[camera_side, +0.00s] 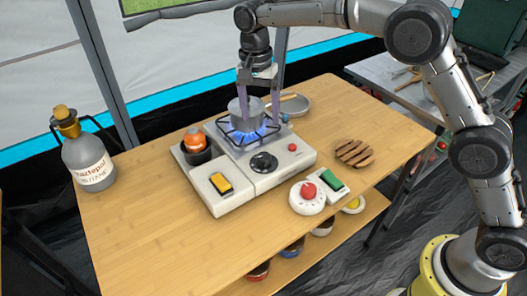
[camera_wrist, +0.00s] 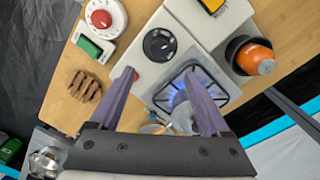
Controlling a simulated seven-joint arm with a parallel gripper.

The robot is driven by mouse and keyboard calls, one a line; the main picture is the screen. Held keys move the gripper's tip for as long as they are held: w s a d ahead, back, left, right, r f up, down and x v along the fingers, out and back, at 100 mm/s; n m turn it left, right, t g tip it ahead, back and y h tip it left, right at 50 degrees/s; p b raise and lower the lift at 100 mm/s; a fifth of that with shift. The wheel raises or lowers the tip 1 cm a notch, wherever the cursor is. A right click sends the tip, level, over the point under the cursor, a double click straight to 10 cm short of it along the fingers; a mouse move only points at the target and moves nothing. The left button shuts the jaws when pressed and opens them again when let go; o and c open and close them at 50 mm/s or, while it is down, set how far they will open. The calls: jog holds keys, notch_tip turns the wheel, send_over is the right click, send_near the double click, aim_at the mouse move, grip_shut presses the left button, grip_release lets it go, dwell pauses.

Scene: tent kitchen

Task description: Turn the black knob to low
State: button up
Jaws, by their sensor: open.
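The black knob (camera_side: 263,163) is a round dial on the front of the white stove (camera_side: 297,160). It also shows in the wrist view (camera_wrist: 160,45), with small markings too fine to read. The wrist view shows the open fingers (camera_wrist: 162,80) on the knob's near side, with nothing between the tips at the knob.
Beside the stove stand a white timer with a red top (camera_side: 308,194), a green switch (camera_side: 332,181), a wooden trivet (camera_side: 353,152) and a grey pan (camera_side: 291,104). A yellow switch (camera_side: 221,183), an orange canister (camera_side: 194,139) and a bottle (camera_side: 88,155) are left.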

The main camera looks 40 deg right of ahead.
aim_at(264, 156)
jog(key=f, duration=1.2)
jog(key=shift+s+d+f, duration=0.25)
jog(key=shift+s+f, duration=0.05)
jog(key=shift+f, duration=0.1)
grip_shut()
